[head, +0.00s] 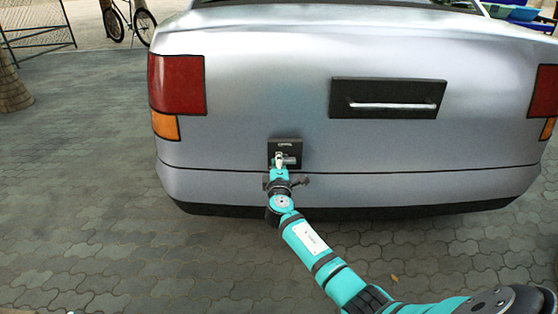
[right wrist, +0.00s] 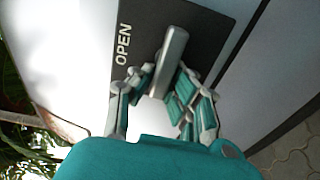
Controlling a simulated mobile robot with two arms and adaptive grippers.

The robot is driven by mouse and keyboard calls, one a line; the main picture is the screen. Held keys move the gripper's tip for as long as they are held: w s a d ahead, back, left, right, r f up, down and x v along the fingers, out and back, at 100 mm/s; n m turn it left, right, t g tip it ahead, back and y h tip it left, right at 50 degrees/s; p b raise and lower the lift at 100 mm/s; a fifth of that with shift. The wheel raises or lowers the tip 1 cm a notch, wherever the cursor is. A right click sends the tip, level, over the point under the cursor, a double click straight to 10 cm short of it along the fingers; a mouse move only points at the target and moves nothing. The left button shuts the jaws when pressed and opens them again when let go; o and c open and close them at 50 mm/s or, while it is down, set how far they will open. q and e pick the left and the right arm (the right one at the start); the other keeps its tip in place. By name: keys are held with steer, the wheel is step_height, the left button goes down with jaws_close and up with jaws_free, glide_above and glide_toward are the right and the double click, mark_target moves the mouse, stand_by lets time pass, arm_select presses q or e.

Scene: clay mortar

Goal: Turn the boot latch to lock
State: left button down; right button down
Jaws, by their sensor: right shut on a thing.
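The boot latch is a grey lever (right wrist: 174,52) on a black plate (right wrist: 212,22) marked OPEN, seen in the right wrist view. In the head view the plate (head: 293,145) sits low on the rear of a silver car, left of centre. My right gripper (head: 279,159) reaches the plate from below. In the right wrist view its fingers (right wrist: 160,88) are around the lower end of the lever, shut on it. The rest of the lever slants across the plate beside the word OPEN. My left gripper is in neither view.
A black panel with a silver bar handle (head: 391,104) is on the boot, up and right of the latch. The car's bumper (head: 400,190) runs below the latch. Paved ground (head: 80,190) to the left is clear. A bicycle (head: 128,20) stands far behind.

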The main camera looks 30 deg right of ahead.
steer(key=shift+f, duration=0.1)
stand_by(0.4)
steer(key=c, duration=1.3)
jaws_free()
steer(key=v, duration=1.2)
steer(key=shift+s, duration=0.1)
